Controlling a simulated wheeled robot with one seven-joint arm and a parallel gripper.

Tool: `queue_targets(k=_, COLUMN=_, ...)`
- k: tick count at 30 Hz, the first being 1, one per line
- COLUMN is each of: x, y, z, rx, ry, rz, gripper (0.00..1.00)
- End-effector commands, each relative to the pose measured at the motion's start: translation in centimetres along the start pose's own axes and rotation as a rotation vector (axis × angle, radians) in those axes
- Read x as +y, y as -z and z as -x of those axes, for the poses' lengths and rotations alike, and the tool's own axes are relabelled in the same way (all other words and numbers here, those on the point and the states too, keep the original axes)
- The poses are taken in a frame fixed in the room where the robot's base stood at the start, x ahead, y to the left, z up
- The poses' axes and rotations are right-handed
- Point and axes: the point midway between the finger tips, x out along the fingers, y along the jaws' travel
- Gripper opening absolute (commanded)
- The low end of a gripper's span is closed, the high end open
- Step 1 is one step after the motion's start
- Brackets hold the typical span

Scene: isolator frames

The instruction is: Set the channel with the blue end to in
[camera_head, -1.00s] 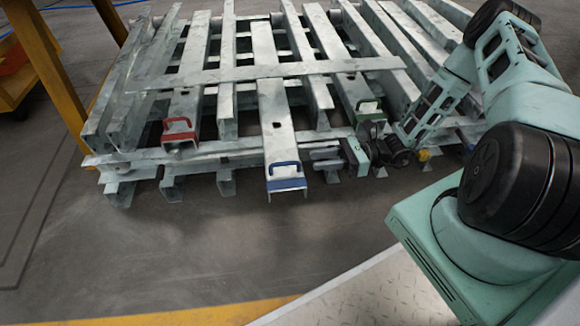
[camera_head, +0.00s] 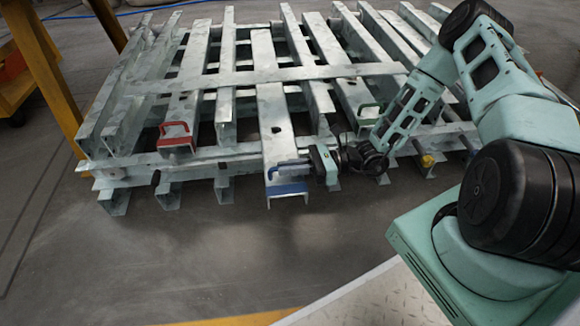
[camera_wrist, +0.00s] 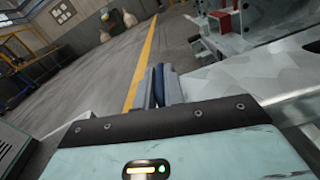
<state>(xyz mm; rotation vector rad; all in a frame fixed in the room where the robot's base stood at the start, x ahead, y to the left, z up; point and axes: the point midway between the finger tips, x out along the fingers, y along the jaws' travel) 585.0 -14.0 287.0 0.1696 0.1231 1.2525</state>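A blue handle stands on top near that end. My gripper (camera_head: 292,169) reaches in from the right at the handle and partly hides it. In the wrist view, the blue handle (camera_wrist: 158,84) sits between my two grey fingers, which are close together on both sides of it. The fingers look shut on the handle, though the exact contact is small.
A crossbar (camera_head: 230,77) runs over the channels. A yellow post (camera_head: 50,80) stands at the left. The floor in front is clear.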

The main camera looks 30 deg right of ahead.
Motion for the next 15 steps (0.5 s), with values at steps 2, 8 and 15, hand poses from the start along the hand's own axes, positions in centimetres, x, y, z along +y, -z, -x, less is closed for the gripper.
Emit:
queue_targets(k=2, x=0.0, y=0.0, z=0.0, rx=0.0, ry=0.0, rz=0.0, gripper=0.0)
queue_targets(k=8, x=-1.0, y=-0.3, z=0.0, rx=0.0, ry=0.002, rz=0.002, gripper=0.0)
queue_targets(k=15, x=-6.8, y=-1.5, z=0.0, rx=0.0, ry=0.007, rz=0.007, gripper=0.0)
